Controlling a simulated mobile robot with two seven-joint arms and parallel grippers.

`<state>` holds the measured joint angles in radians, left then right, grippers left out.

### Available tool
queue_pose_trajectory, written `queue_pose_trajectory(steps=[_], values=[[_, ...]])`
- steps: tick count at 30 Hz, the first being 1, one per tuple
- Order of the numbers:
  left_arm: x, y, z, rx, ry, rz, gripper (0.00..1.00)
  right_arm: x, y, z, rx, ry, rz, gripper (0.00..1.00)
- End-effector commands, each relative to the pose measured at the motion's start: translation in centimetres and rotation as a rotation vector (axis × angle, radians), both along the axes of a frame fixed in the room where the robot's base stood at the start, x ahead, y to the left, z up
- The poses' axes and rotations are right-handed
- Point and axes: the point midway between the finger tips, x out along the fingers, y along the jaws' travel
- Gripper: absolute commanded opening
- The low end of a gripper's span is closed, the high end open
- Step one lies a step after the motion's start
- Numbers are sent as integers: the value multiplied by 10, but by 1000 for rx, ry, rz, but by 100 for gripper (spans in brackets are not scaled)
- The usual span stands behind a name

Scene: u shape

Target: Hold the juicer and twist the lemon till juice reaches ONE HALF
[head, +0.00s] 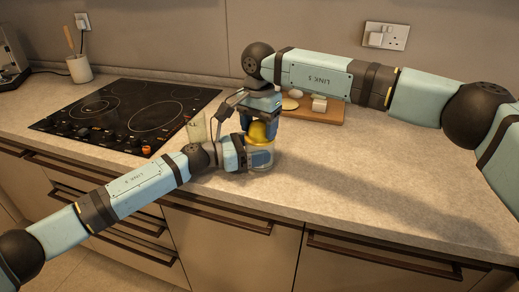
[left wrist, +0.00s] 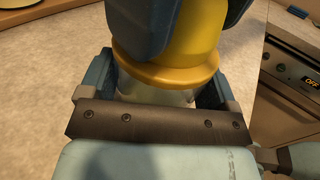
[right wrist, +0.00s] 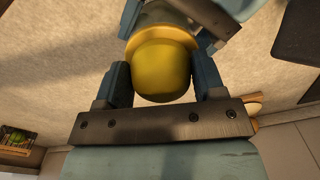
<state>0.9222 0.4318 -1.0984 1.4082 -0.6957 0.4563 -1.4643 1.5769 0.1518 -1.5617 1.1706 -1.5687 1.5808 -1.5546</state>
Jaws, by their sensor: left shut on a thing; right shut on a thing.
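The juicer (head: 261,157) stands on the counter to the right of the cooktop. It has a clear body and a yellow top, whose rim (left wrist: 165,76) shows in the left wrist view. My left gripper (left wrist: 155,90) is shut around the clear body, one finger on each side. The yellow lemon (right wrist: 162,70) sits on the juicer's top, and it also shows in the head view (head: 258,131). My right gripper (right wrist: 160,80) comes from above and is shut on the lemon. The juice level in the body cannot be made out behind the fingers.
A clear glass (head: 195,131) stands left of the juicer, near the black cooktop (head: 130,115). A wooden board (head: 328,113) with small items lies behind my right gripper. A utensil pot (head: 79,69) stands at the back left. The counter at right is clear.

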Motion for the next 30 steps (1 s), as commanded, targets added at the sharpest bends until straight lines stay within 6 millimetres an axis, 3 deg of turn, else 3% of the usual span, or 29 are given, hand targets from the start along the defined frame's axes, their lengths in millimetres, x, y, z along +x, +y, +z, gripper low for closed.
queue_pose_trajectory(steps=[18, 30], values=[[2, 2, 4, -4, -3, 5, 45, 0, -3, -3, -6, 7, -33, 41], [2, 2, 2, -2, -2, 4, 45, 1, -2, 35, -3, 2, -32, 40]])
